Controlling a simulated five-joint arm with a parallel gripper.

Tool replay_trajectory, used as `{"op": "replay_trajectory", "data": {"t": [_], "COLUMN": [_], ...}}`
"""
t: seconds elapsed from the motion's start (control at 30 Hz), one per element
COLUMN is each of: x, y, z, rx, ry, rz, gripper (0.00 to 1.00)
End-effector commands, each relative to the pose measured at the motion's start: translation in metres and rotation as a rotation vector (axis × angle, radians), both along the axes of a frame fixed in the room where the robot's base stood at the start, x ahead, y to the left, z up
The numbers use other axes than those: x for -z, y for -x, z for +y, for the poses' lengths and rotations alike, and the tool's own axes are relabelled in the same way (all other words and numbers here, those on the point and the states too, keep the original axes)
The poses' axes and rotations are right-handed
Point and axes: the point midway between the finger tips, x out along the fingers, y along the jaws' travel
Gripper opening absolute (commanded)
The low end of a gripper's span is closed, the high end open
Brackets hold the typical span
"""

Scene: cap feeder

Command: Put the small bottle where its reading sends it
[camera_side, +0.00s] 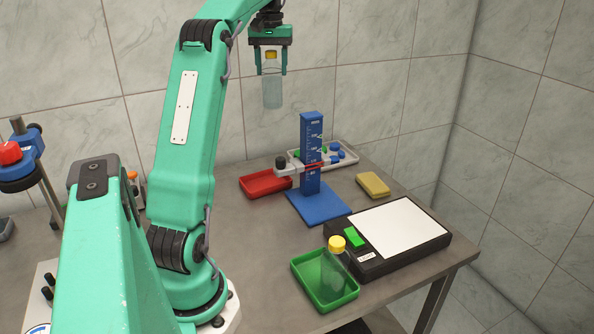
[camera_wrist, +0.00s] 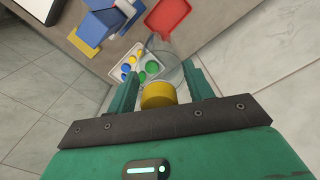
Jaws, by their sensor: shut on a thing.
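My gripper (camera_side: 271,72) is high above the table's back and shut on a clear bottle (camera_side: 272,92) with a yellow cap, which hangs upright. In the wrist view the bottle's yellow cap (camera_wrist: 158,95) shows between the fingers. A second clear bottle (camera_side: 337,268) with a yellow cap stands in the green tray (camera_side: 322,303) at the front. The red tray (camera_side: 258,186) lies empty at the back left. A blue gauge (camera_side: 311,150) with a scale and a slider with a red pointer stands beside it. Its reading is too small to tell.
A black device (camera_side: 400,252) with a white plate and green button sits at right. A white tray (camera_side: 352,158) of blue and green caps is behind the gauge. A yellow block (camera_side: 373,186) lies nearby. A red-topped blue fixture (camera_side: 18,165) stands at left. Bare table lies before the gauge.

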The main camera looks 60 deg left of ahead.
Motion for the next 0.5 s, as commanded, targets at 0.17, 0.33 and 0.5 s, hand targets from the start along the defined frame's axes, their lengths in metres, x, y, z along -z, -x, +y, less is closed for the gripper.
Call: {"op": "replay_trajectory", "data": {"t": [0.17, 0.33, 0.5], "x": [0.03, 0.069, 0.11], "y": [0.001, 0.001, 0.001], "z": [-0.001, -0.001, -0.001], "rx": [0.0, 0.0, 0.0], "ry": [0.003, 0.004, 0.003], "rz": [0.003, 0.003, 0.003], "gripper": [0.02, 0.02, 0.02]}}
